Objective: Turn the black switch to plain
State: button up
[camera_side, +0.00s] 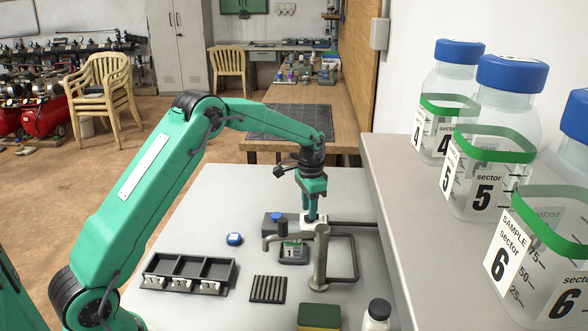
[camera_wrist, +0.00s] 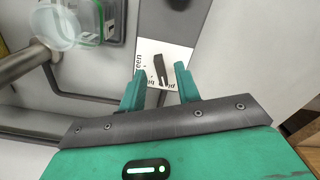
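The black switch (camera_wrist: 159,65) is a small lever with a white mark at its lower end, set on a white label plate (camera_wrist: 179,52) in the wrist view. Part of a word ending in "een" shows left of the switch; small partly hidden lettering lies below, near my fingers. My gripper (camera_wrist: 160,72) is open, with one green finger on each side of the switch. I cannot tell whether either finger touches it. In the side view my gripper (camera_side: 312,213) points down behind the metal tap, and the switch is hidden there.
A black three-part tray (camera_side: 188,270), a blue cap (camera_side: 234,239) and a slotted dark block (camera_side: 268,289) lie left. Several large bottles stand on the right shelf (camera_side: 410,200).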

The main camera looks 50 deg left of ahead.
notch_tip(320, 180, up, 6)
jog(key=shift+f, duration=0.1)
dwell(0.5)
jog(key=s+d+r+n+t, duration=0.1)
jog(key=s+d+r, duration=0.1)
jog(key=s+r, duration=0.5)
jog(key=s+d+r+n+t, duration=0.1)
jog(key=s+d+r+t, duration=0.15)
jog(key=s+r, duration=0.45)
jog(key=s+d+n+t, duration=0.1)
jog(key=s+d, duration=0.1)
jog(key=s, duration=0.8)
jog(key=s+d+f+n+t, duration=0.1)
jog(key=s+d, duration=0.1)
jog(key=s, duration=0.7)
jog(key=shift+s+f, duration=0.3)
jog(key=shift+s, duration=0.1)
